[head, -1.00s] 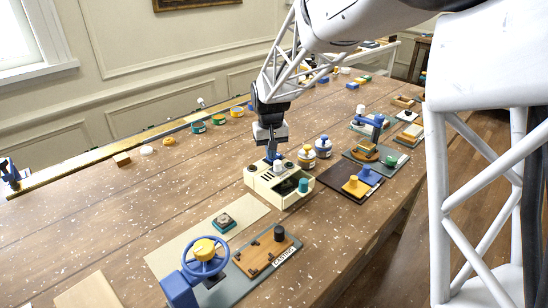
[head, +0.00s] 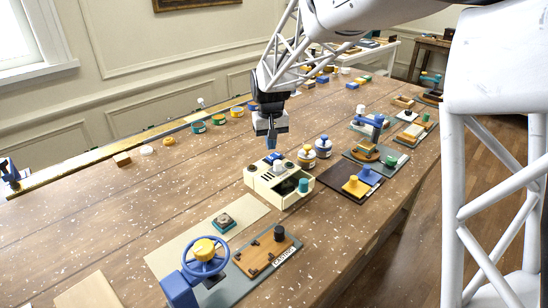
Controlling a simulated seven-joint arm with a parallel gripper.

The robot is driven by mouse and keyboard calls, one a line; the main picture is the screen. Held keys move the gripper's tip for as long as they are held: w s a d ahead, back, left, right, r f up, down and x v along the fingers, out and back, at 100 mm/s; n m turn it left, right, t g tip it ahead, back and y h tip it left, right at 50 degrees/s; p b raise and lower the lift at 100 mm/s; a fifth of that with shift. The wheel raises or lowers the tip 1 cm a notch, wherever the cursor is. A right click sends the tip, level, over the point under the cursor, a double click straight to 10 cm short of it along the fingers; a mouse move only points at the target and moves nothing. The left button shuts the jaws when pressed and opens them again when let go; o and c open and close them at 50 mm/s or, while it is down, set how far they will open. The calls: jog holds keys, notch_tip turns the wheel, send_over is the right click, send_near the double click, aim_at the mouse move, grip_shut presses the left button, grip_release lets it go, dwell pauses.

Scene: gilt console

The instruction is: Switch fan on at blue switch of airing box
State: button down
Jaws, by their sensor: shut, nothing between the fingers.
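The cream airing box (head: 262,184) stands on the wooden table in the middle of the head view. A small blue switch (head: 274,158) sits on its top toward the back. A pale knob, a teal knob (head: 303,186) and dark openings also show on the box. My gripper (head: 271,146) is shut and empty, pointing down just above the blue switch. A small gap appears to lie between the fingertips and the switch. The switch is too small for me to tell its setting.
A blue handwheel (head: 202,257) stands at the front.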

aim_at(272, 158)
jog(key=shift+r, duration=1.8)
jog(key=shift+s+d+r, duration=0.1)
jog(key=shift+s+d, duration=0.05)
jog(key=shift+s, duration=0.05)
jog(key=s+d+r+m+t, duration=0.1)
jog(key=s+d+r, duration=0.1)
jog(key=s+d, duration=0.55)
jog(key=s+d+r+m, duration=0.15)
jog(key=s+d, duration=0.25)
jog(key=s, duration=0.7)
jog(key=s+d+r+t, duration=0.1)
jog(key=s+d+r, duration=0.1)
jog(key=s+d, duration=0.5)
jog(key=s+d+f, duration=0.1)
jog(key=s+f, duration=0.2)
jog(key=s, duration=1)
jog(key=shift+s+d+f+m+t, duration=0.2)
jog(key=shift+s+m+t, duration=0.1)
jog(key=shift+s+m, duration=0.1)
jog(key=shift+w+r, duration=0.15)
